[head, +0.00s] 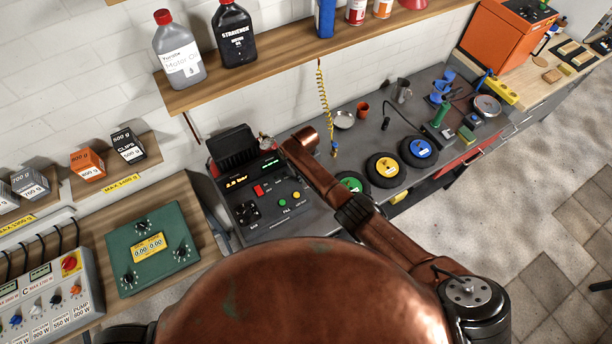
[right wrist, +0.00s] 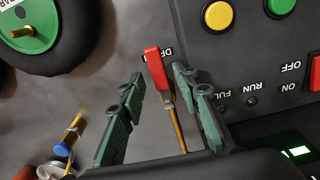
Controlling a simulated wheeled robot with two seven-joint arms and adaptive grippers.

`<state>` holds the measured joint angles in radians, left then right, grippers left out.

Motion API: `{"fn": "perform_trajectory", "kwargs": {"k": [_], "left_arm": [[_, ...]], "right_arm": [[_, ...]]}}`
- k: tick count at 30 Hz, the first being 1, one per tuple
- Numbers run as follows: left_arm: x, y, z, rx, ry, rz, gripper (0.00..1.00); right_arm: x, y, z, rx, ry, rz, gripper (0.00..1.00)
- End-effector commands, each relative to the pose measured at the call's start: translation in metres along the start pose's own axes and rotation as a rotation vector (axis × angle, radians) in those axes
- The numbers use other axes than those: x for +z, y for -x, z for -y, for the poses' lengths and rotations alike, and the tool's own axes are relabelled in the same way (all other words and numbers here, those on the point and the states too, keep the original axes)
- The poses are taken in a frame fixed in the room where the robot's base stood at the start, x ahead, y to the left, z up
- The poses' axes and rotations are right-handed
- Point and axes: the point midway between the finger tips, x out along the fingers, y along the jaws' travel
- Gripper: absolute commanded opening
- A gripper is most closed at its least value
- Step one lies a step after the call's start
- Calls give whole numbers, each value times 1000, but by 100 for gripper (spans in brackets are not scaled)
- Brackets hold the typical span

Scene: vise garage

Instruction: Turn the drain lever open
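The red drain lever (right wrist: 154,65) on a thin brass-coloured stem shows in the right wrist view, at the side of the black control panel (right wrist: 240,75). A partly covered label starting "DR" is beside it. My right gripper (right wrist: 158,75) is open, with one green-padded finger on each side of the lever. The right fingers look close to the lever; contact cannot be told. In the head view my copper arm reaches the right side of the machine (head: 246,205) and hides the lever and gripper fingers. My left gripper is not in view.
A wheel with a green hub (head: 352,183) is close to the machine's right side. A yellow coiled hose (head: 323,92) hangs behind it. The shelf (head: 300,58) with bottles is above. A green box (head: 150,250) with dials stands left.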

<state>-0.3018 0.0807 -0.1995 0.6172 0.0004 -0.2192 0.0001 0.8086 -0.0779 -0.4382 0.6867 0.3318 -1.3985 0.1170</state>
Motion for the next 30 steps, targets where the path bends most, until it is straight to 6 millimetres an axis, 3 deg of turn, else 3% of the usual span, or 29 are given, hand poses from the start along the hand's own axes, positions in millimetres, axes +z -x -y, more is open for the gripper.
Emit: {"fn": "perform_trajectory", "kwargs": {"k": [18, 30], "left_arm": [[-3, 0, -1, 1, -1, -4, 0], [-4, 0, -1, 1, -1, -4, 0]], "right_arm": [[-1, 73, -1, 0, -1, -3, 31], [0, 79, -1, 1, -1, -2, 31]]}}
